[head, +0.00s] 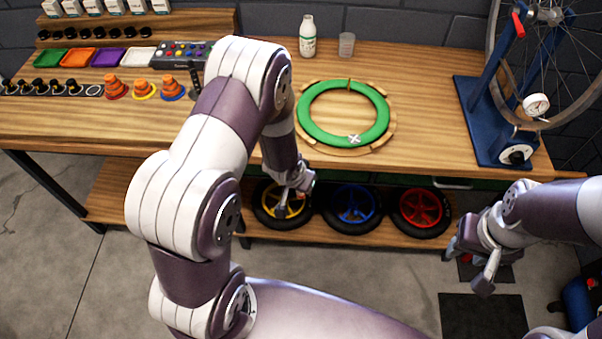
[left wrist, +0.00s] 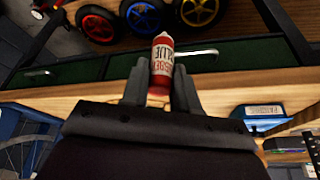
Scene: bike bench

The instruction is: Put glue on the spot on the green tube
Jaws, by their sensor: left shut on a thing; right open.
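The green tube (head: 312,126) lies as a ring in a round wooden holder (head: 391,130) on the bench. A pale cross-shaped spot (head: 354,139) marks its near right side. My right gripper (head: 472,264) is open and empty, right of the wheels.
A white bottle (head: 308,37) and a clear cup (head: 346,45) stand behind the ring. A blue wheel stand (head: 484,125) is at the right. Coloured trays (head: 94,57) and small parts fill the left. Several wheels (head: 421,208) lie on the lower shelf.

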